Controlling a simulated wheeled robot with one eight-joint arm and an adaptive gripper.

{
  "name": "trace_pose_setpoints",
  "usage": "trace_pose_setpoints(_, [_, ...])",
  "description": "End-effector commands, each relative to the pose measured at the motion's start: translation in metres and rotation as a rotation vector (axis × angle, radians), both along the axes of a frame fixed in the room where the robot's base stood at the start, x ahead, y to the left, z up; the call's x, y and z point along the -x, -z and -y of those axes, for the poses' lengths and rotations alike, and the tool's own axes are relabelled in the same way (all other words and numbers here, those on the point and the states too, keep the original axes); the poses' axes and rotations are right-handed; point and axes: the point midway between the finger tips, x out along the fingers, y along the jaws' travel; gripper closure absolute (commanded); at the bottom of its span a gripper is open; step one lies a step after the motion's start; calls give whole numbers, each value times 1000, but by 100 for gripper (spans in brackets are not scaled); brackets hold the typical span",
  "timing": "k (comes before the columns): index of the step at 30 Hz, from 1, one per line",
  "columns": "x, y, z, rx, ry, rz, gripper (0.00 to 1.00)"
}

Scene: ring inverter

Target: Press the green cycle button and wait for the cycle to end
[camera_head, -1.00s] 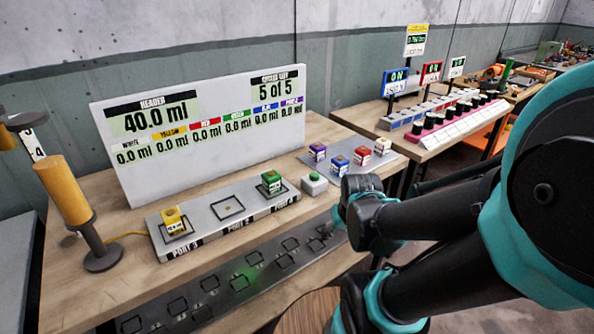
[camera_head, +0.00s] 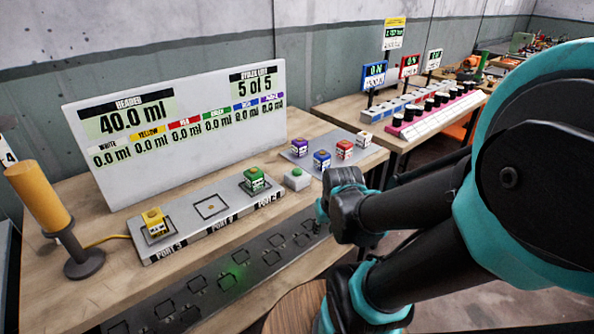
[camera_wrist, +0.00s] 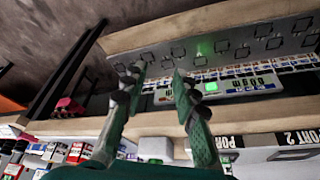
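The green cycle button sits on a small white box (camera_head: 297,179) at the right end of the port plate in the head view. My arm's dark joint is just right of it, and my fingers cannot be made out there. In the wrist view my gripper (camera_wrist: 156,77) has its two fingers apart with nothing between them. The display board (camera_head: 180,140) reads 40.0 ml, "5 of 5", and 0.0 ml for the colours.
The port plate (camera_head: 185,240) holds a yellow block (camera_head: 154,222) and a green block (camera_head: 254,180), with an empty middle port. Several coloured blocks stand on a grey plate (camera_head: 369,152) behind the button. An orange cylinder on a stand (camera_head: 38,197) is at left. A dark marked strip (camera_head: 205,290) runs along the front.

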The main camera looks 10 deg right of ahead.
Motion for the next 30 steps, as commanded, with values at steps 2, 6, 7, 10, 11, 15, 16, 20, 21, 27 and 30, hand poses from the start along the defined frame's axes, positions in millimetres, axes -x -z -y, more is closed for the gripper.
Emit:
trace_pose_setpoints(2, [0,0,0,0,0,0,84])
trace_pose_setpoints(6, [0,0,0,0,0,0,100])
trace_pose_setpoints(7, [0,0,0,0,0,0,100])
trace_pose_setpoints(10, [0,0,0,0,0,0,100])
trace_pose_setpoints(11, [0,0,0,0,0,0,100])
trace_pose_setpoints(15, [0,0,0,0,0,0,100])
trace_pose_setpoints(16, [0,0,0,0,0,0,100])
trace_pose_setpoints(20, [0,0,0,0,0,0,100])
trace_pose_setpoints(21, [0,0,0,0,0,0,100])
trace_pose_setpoints(27, [0,0,0,0,0,0,100])
trace_pose_setpoints(30, [0,0,0,0,0,0,100])
